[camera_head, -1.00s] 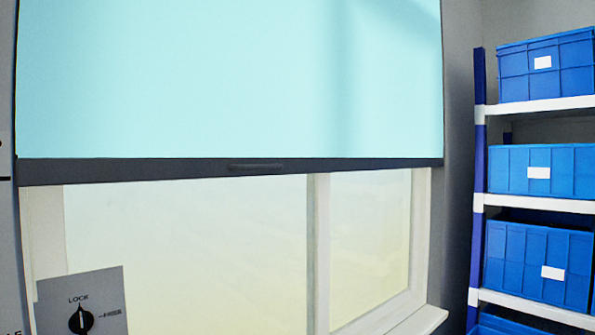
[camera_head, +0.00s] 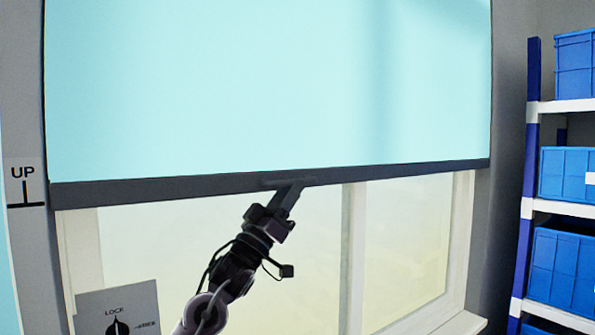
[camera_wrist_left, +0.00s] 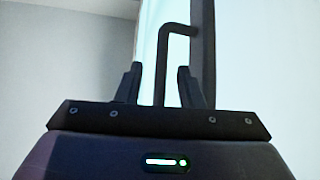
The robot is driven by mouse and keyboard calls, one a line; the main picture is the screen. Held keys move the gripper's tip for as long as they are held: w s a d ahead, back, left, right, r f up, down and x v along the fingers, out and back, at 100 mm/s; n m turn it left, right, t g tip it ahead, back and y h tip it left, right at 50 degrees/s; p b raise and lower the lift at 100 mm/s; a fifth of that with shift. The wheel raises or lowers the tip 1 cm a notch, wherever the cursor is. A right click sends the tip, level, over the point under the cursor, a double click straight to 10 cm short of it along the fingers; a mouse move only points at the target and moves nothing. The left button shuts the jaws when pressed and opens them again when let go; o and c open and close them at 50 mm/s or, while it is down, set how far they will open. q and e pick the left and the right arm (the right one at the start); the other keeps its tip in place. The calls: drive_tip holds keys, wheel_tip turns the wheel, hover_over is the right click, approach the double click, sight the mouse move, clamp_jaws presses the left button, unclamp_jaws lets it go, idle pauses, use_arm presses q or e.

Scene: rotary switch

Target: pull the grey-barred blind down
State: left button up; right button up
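The pale blue blind (camera_head: 250,85) covers the upper window and ends in a dark grey bottom bar (camera_head: 130,190). The bar also shows in the left wrist view (camera_wrist_left: 208,30). A thin dark bent handle (camera_wrist_left: 180,29) sticks out from the bar. My left gripper (camera_head: 288,192) reaches up to the middle of the bar from below. In the left wrist view its two fingers (camera_wrist_left: 160,80) stand apart, with the handle showing in the gap between them. I cannot tell whether a finger touches it. My right gripper is in no view.
A panel with a black rotary switch marked LOCK (camera_head: 117,327) is at the lower left. A wall mark reads UP (camera_head: 22,172). The bare window (camera_head: 400,250) lies below the bar. A rack with blue bins (camera_head: 565,265) stands at the right.

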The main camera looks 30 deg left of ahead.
use_arm(q)
drive_tip(key=p+x, duration=0.1)
drive_tip(key=x, duration=0.2)
drive_tip(key=shift+w, duration=0.2)
drive_tip(key=shift+c, duration=0.2)
drive_tip(key=shift+f, duration=0.1)
clamp_jaws()
